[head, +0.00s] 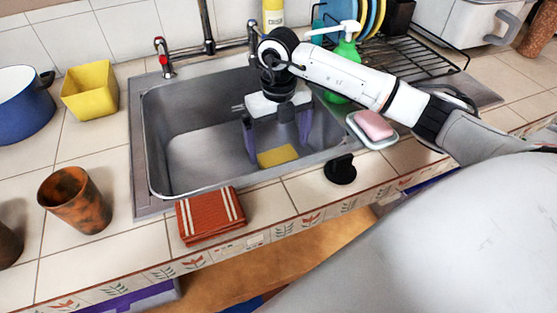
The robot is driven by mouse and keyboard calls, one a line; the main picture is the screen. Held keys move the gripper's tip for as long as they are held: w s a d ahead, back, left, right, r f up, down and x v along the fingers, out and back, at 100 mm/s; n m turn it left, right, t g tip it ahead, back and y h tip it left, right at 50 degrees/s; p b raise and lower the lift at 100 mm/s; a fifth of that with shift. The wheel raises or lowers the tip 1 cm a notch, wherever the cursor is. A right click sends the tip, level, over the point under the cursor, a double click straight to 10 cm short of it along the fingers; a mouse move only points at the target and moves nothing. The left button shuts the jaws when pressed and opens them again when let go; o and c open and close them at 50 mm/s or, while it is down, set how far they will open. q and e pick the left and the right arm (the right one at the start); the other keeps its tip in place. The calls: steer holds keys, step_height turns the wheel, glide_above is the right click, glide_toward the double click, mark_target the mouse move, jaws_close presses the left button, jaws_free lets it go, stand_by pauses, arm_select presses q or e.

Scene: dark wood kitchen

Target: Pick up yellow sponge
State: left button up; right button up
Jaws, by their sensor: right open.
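The yellow sponge (278,156) lies on the floor of the metal sink (190,158), towards its right side. My right gripper (278,150) points down into the sink, its two purple-grey fingers spread apart above and around the sponge. It is open and does not visibly hold anything; whether a fingertip touches the sponge cannot be told. My left gripper is out of the picture.
A green soap bottle (345,72) and a pink soap on a dish (374,125) stand right of the sink. A folded red cloth (210,216) lies at its front edge, a brown cup (75,200) to the left. A black stopper (340,169) sits on the front counter.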

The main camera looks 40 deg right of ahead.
mark_target(279, 157)
step_height(279, 157, down, 4)
steer(key=shift+r, duration=0.1)
steer(key=c, duration=1.1)
steer(key=shift+r, duration=0.1)
